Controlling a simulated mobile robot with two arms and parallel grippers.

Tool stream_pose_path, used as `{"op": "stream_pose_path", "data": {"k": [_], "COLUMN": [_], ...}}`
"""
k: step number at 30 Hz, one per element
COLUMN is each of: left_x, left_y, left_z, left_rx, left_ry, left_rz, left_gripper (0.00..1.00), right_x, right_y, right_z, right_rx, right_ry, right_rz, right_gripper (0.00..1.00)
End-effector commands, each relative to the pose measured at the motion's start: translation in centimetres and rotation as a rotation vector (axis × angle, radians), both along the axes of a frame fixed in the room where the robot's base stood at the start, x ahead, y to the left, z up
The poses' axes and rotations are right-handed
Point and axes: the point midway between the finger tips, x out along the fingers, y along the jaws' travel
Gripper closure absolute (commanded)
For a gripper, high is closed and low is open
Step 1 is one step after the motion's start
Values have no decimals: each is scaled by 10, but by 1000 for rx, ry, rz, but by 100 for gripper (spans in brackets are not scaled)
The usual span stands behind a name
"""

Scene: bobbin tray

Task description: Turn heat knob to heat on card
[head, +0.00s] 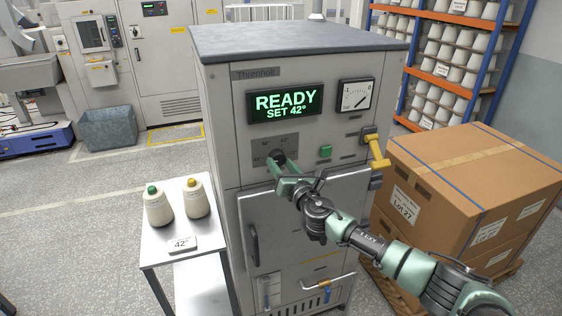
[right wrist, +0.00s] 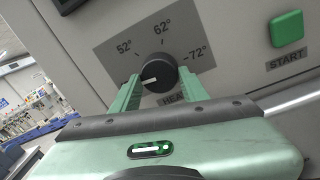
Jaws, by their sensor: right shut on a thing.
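The heat knob (right wrist: 158,72) is black and round with a white pointer mark, on the front panel of the grey machine (head: 225,135). In the right wrist view the mark points left, below the 52° label; 62° and 72° also show, and the left finger covers part of the scale. My right gripper (right wrist: 159,76) is shut on the knob, one finger on each side. In the head view, the gripper (head: 282,163) partly hides the knob. The card (head: 182,244) reads 42°. The display (head: 285,103) reads READY, SET 42°. My left gripper is not in view.
The green START button (right wrist: 287,29) is right of the knob. A yellow handle (head: 376,150) sticks out further right. The card lies on a small side table (head: 160,252) with two thread cones (head: 157,207). Stacked cartons (head: 465,175) stand to the right.

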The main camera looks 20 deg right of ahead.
Motion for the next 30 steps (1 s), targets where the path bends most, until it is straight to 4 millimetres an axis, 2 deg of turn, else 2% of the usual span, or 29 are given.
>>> {"op": "stream_pose_path", "data": {"k": [9, 23, 24, 25, 26, 30], "left_x": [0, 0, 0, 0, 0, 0], "left_y": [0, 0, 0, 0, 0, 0], "left_z": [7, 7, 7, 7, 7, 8], "left_rx": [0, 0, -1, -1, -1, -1], "left_ry": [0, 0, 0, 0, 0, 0], "left_rz": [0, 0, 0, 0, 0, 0], "left_gripper": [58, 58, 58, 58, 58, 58], "right_x": [-1, -1, -1, -1, -1, 0], "right_y": [0, 0, 0, 0, 0, 0], "right_z": [-3, -4, -4, -4, -3, -2], "right_rx": [-90, -99, -99, -99, -98, -98], "right_ry": [1, 2, 2, 2, 1, -1], "right_rz": [1, 2, 2, 2, 2, 1], "right_gripper": [96, 96, 45, 36, 34, 34]}}
